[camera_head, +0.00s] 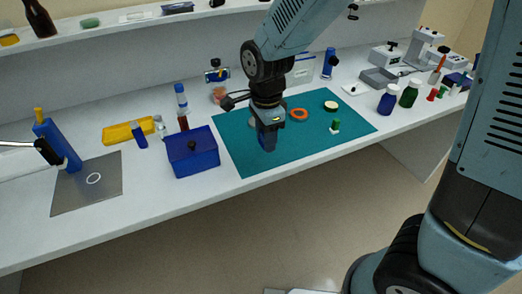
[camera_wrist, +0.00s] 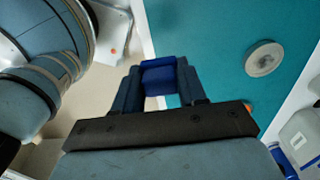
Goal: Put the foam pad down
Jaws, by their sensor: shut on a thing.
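My gripper (camera_head: 267,146) points down over the teal mat (camera_head: 235,145), towards the mat's front edge. In the wrist view, its two fingers (camera_wrist: 159,84) are shut on the blue foam pad (camera_wrist: 158,76), which sits between the fingertips. In the head view, the pad is mostly hidden by the fingers and hard to tell apart from them. I cannot tell how high the pad is above the mat. The wrist view shows the mat's edge beside the pad, with floor to the left.
On the mat are an orange ring (camera_head: 298,115), a cream disc (camera_head: 330,106) and a green-topped piece (camera_head: 335,127). A grey round piece (camera_wrist: 264,58) shows in the wrist view. A blue box (camera_head: 193,153) stands left of the mat. The mat's front right is clear.

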